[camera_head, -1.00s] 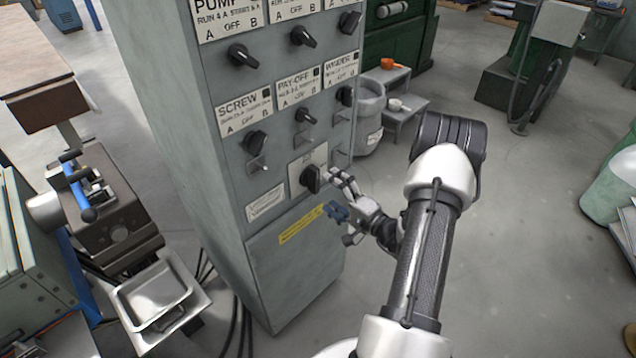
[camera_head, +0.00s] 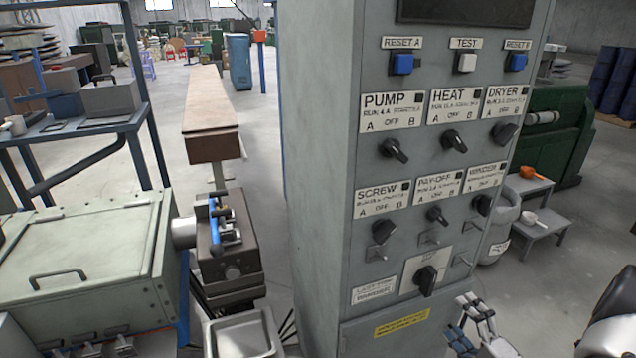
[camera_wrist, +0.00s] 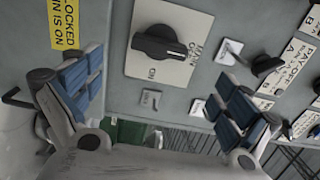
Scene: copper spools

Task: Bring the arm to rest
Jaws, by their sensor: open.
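My gripper (camera_head: 465,322) is low at the right in the head view, beside the grey control cabinet (camera_head: 318,180). Its blue-padded fingers are spread open and empty; the wrist view shows them apart on either side (camera_wrist: 155,95). The black main switch knob (camera_head: 427,280) on its pale plate is left of and above the gripper in the head view. In the wrist view the knob (camera_wrist: 160,45) lies beyond the gap between the fingers, with clear space between them. Most of my arm is outside the head view, with a part at the lower right edge.
The panel carries several smaller knobs, such as the screw knob (camera_head: 384,232), and protruding levers. A grey step stand (camera_head: 540,215) and a pale bin (camera_head: 497,240) stand right of the cabinet. Open floor (camera_head: 570,265) lies in front of them.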

